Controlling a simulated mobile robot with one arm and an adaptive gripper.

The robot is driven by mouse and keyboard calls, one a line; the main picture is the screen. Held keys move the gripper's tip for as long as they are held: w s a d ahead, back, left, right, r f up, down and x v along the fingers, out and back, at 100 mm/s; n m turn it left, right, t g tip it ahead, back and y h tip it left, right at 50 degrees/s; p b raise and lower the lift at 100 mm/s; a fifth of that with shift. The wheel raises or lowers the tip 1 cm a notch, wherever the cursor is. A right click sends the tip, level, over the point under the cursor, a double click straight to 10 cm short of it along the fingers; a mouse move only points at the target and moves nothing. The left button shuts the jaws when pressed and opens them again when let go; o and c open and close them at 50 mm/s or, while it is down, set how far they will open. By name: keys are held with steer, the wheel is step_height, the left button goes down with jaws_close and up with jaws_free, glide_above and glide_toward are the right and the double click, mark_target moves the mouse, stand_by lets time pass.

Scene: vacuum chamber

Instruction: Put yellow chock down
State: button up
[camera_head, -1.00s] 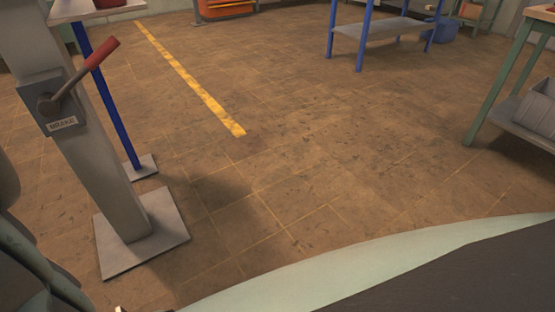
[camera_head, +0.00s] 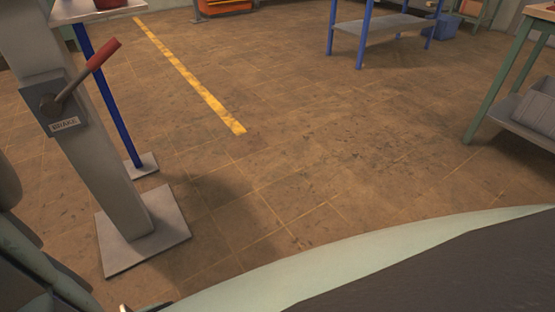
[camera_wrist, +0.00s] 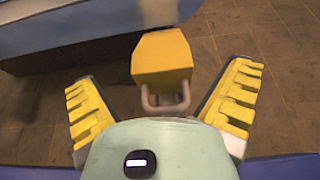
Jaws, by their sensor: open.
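The yellow chock (camera_wrist: 162,62) shows in the wrist view, a yellow block with a grey loop handle on its near side. It lies ahead of and between the fingers of my gripper (camera_wrist: 163,100). The fingers, with yellow ridged pads, are spread wide and stand apart from the chock on both sides. The wrist view does not show clearly what the chock rests on. The chock is not visible in the head view.
A post with a red-handled brake lever (camera_head: 80,80) stands on a floor plate at left. A yellow line (camera_head: 190,75) runs along the brown floor. A blue-legged table (camera_head: 385,32) stands at the back, a green-legged bench (camera_head: 500,85) at right. The middle floor is clear.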

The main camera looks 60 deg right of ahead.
steer(key=p+v, duration=0.1)
steer(key=v, duration=0.7)
